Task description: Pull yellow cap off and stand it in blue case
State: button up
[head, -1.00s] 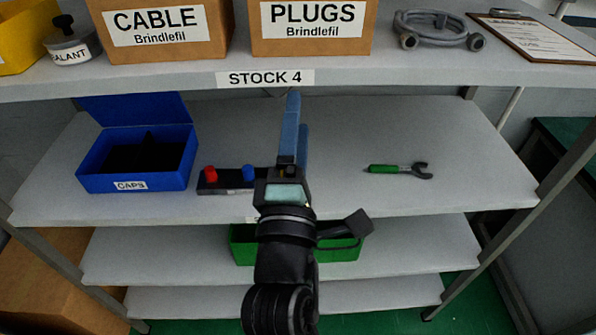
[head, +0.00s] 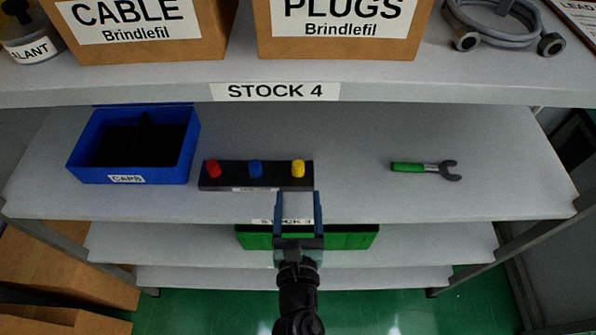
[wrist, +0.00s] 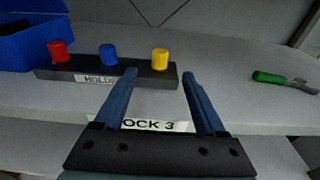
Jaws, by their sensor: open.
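The yellow cap (head: 298,168) stands at the right end of a black holder (head: 276,184) on the middle shelf. It also shows in the wrist view (wrist: 160,59), beyond my fingertips. A red cap (head: 212,168) and a blue cap (head: 255,168) stand on the same holder. The open blue case (head: 187,160), labelled CAPS, sits left of the holder; its dark inside has a divider. My gripper (head: 300,193) is open and empty, in front of the holder at the shelf's front edge. The fingers are apart from the yellow cap.
A green-handled wrench (head: 425,168) lies to the right on the shelf, with free room around it. The upper shelf (head: 450,90) overhangs with boxes and a hose (head: 505,30). A green bin (head: 355,238) is on the shelf below.

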aim_at(298, 171)
jog(key=shift+w+f+p, duration=0.15)
jog(key=shift+w, duration=1.3)
jog(key=shift+w+f+p, duration=0.2)
jog(key=shift+w, duration=1.3)
jog(key=shift+w+f+p, duration=0.15)
jog(key=shift+w, duration=1.3)
grip_shut()
jog(key=shift+r, duration=0.2)
jog(key=shift+r+p, duration=1.4)
jog(key=shift+p, duration=0.25)
